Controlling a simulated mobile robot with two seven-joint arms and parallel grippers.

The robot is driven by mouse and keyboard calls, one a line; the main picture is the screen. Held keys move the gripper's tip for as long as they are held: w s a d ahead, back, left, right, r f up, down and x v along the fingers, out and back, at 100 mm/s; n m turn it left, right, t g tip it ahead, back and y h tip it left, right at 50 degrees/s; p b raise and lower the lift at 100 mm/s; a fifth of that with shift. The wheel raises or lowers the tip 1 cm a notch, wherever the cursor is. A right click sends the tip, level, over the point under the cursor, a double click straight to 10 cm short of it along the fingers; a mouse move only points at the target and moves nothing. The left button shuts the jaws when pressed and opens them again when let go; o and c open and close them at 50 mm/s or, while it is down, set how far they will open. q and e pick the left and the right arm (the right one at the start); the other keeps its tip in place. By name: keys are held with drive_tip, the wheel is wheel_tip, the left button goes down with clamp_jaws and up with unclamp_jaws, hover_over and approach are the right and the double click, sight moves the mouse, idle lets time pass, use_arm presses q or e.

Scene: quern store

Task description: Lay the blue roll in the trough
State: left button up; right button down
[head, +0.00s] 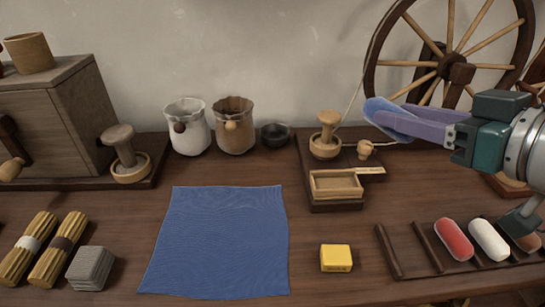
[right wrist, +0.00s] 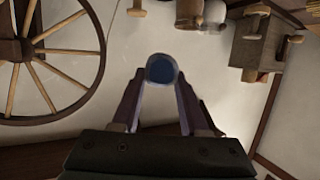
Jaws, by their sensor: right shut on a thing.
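The blue roll (head: 380,106) is up in the air at the right of the head view, before the spinning wheel. My right gripper (head: 402,121) is shut on it, with purple fingers partly covering it. In the right wrist view the blue roll (right wrist: 162,68) shows end-on between the fingertips (right wrist: 160,82). A small open wooden trough-like box (head: 336,184) sits on a dark board at mid table, below and left of the gripper; it looks empty. I cannot tell whether it or the slotted rack is the trough. My left gripper is not in view.
A dark slotted rack (head: 393,262) at lower right holds a red roll (head: 454,239), a white roll (head: 489,239) and a partly hidden brownish one. A blue cloth (head: 217,240) and a yellow block (head: 336,257) lie in front. A wooden stamp (head: 326,135) stands behind the box.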

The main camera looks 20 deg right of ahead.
sight(397, 137)
drive_tip(key=f, duration=0.1)
drive_tip(key=f+b, duration=0.1)
drive_tip(key=f, duration=0.1)
drive_tip(key=shift+w+f, duration=0.2)
drive_tip(key=shift+w, duration=0.1)
wheel_tip(397, 137, down, 15)
drive_tip(key=b, duration=1)
drive_tip(key=shift+f, duration=0.2)
drive_tip(key=shift+f+b, duration=2)
drive_tip(key=shift+f, duration=0.6)
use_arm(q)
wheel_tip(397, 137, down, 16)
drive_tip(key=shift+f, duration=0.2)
use_arm(e)
drive_tip(key=shift+c, duration=2.1)
unclamp_jaws()
drive_tip(key=shift+a, duration=0.1)
